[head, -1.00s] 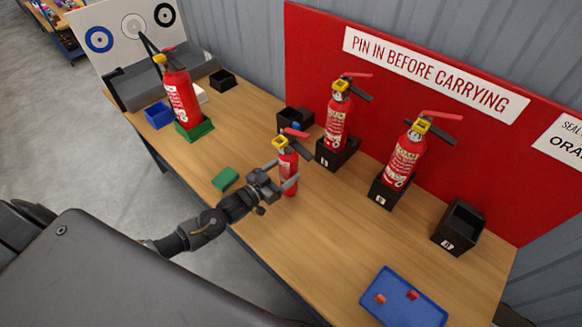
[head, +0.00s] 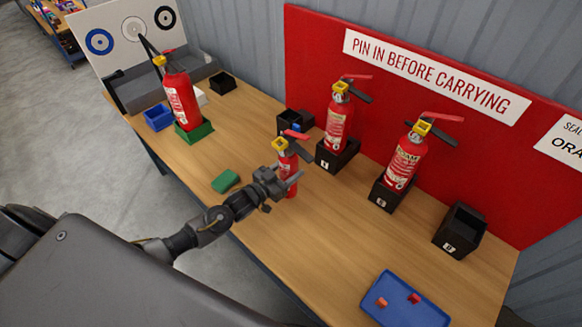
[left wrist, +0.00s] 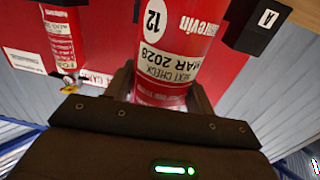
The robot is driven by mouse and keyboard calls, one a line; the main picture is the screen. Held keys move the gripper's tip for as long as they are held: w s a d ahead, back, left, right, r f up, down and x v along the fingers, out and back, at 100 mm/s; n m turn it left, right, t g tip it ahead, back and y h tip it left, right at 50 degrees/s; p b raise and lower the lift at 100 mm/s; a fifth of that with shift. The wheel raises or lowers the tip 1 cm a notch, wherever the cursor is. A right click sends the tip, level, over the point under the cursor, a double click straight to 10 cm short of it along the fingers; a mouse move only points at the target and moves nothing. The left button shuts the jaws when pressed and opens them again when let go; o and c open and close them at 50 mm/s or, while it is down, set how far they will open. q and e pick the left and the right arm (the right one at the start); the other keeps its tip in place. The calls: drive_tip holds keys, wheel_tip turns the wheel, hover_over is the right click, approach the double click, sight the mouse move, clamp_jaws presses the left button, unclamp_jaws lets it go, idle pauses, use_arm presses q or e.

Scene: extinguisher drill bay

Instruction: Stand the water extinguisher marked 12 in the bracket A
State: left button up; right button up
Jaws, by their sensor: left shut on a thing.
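The small red water extinguisher marked 12 (head: 287,168) is upright in my left gripper (head: 287,183), over the middle of the table. In the left wrist view the extinguisher (left wrist: 180,45) appears upside down, its 12 label readable between the fingers. My left gripper is shut around its body. I cannot tell whether its base touches the table. Bracket A (left wrist: 262,22) shows its A label at the top right of the left wrist view. It seems to be the black box (head: 290,121) behind the held extinguisher in the head view, where its letter is unreadable. My right gripper is out of view.
Two red extinguishers (head: 339,118) (head: 406,158) stand in black brackets along the red board. An empty black bracket (head: 459,230) is at the right. A larger extinguisher (head: 181,100) stands on a green base at left. A green block (head: 225,181) and blue tray (head: 404,301) lie near the front.

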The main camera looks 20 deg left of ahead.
sight(282, 160)
use_arm(q)
drive_tip(key=shift+c, duration=1.2)
drive_tip(key=shift+w+r, duration=0.1)
drive_tip(key=shift+r, duration=0.1)
drive_tip(key=shift+c, duration=0.3)
drive_tip(key=shift+r+p, duration=3.05)
drive_tip(key=shift+r, duration=0.2)
